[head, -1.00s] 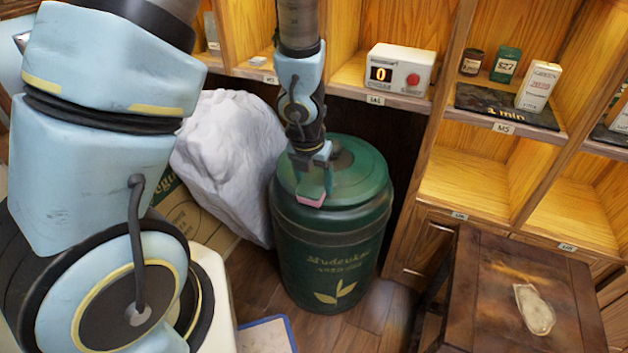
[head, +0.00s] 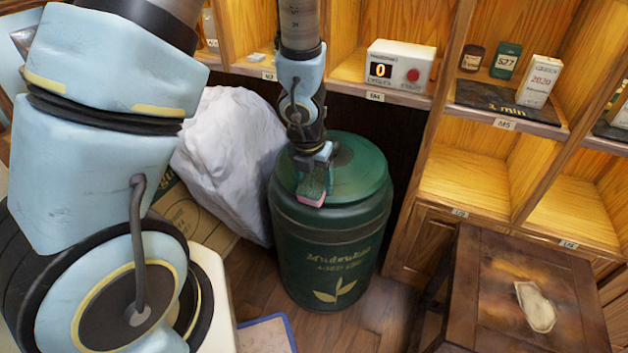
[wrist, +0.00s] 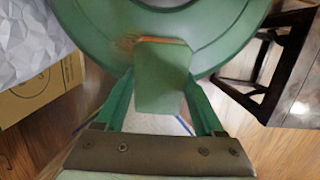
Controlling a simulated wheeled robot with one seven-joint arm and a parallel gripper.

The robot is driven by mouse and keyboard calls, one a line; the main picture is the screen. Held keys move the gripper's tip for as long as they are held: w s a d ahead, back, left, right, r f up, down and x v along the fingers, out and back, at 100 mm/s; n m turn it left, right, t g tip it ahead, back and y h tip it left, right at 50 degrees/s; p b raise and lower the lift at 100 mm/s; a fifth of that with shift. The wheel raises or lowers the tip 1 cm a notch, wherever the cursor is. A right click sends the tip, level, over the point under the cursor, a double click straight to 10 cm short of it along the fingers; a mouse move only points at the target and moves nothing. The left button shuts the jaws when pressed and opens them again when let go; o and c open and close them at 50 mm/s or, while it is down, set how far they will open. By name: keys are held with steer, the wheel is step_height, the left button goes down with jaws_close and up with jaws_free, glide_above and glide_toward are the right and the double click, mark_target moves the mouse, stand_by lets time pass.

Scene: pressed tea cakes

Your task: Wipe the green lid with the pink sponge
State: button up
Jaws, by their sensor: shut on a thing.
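The green lid (head: 362,176) tops a dark green canister with gold lettering and a leaf mark. In the wrist view the lid (wrist: 88,32) fills the top, with a brownish smudge by the sponge. My gripper (head: 314,168) points down over the lid's front-left part. It is shut on the sponge (head: 312,190), green on top and pink below. In the wrist view the sponge's green face (wrist: 162,78) sits between my gripper's fingers (wrist: 160,108). The sponge overlaps the lid's front rim in view. I cannot tell whether its hidden underside touches the lid.
A crumpled whitish bundle (head: 228,165) stands close left of the canister, by a cardboard box (wrist: 40,92). Wooden shelves behind hold a white box reading 0 (head: 399,73). A dark wooden stool (head: 485,300) bearing a pale cake stands front right. Floor shows between.

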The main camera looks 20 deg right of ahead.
steer(key=shift+w+d+r+p, duration=0.35)
steer(key=shift+w+d+p, duration=0.5)
steer(key=shift+p, duration=0.4)
steer(key=shift+w+d+r+p, duration=0.35)
steer(key=shift+w+d+p, duration=0.5)
steer(key=shift+p, duration=0.4)
steer(key=shift+w+d+f+p, duration=0.1)
steer(key=shift+w+d+p, duration=0.35)
steer(key=shift+p, duration=0.1)
steer(key=shift+w+a, duration=0.55)
steer(key=shift+a, duration=0.05)
steer(key=shift+s+a+f+b, duration=0.2)
steer(key=shift+a+b, duration=0.1)
steer(key=shift+b, duration=0.4)
steer(key=shift+s+a+f+b, duration=0.15)
steer(key=shift+s+a+b, duration=0.35)
steer(key=shift+b, duration=0.25)
steer(key=shift+s+a+b, duration=0.35)
steer(key=shift+s+b, duration=0.1)
